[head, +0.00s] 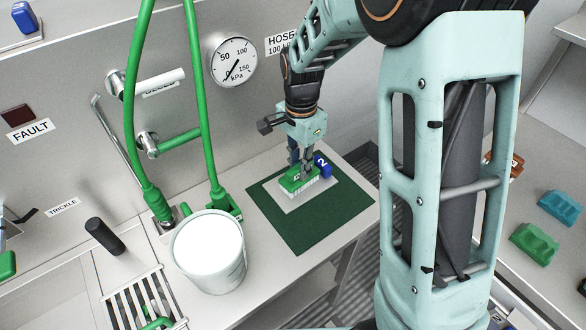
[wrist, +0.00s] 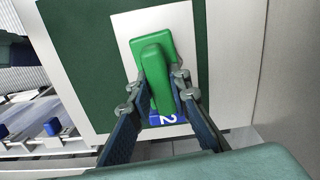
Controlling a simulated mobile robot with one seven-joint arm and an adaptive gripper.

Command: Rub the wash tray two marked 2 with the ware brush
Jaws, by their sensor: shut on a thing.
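My gripper (head: 306,160) is shut on the ware brush (head: 299,182), which has a green body and pale bristles. The brush is over wash tray two (head: 286,204), a pale flat tray with a blue tag (head: 323,166) marked 2. The bristles look on or very close to the tray; I cannot tell if they touch. In the wrist view, my gripper fingers (wrist: 157,84) flank the green brush body (wrist: 153,60). The pale tray (wrist: 183,30) lies under it, and the blue tag (wrist: 163,119) shows partly beside the brush.
The tray lies on a dark green mat (head: 308,236) on the bench. A white bucket (head: 208,262) stands to the left, near green hoses (head: 203,110). A pressure gauge (head: 233,60) is on the wall behind. Green and blue blocks (head: 534,244) lie at the right.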

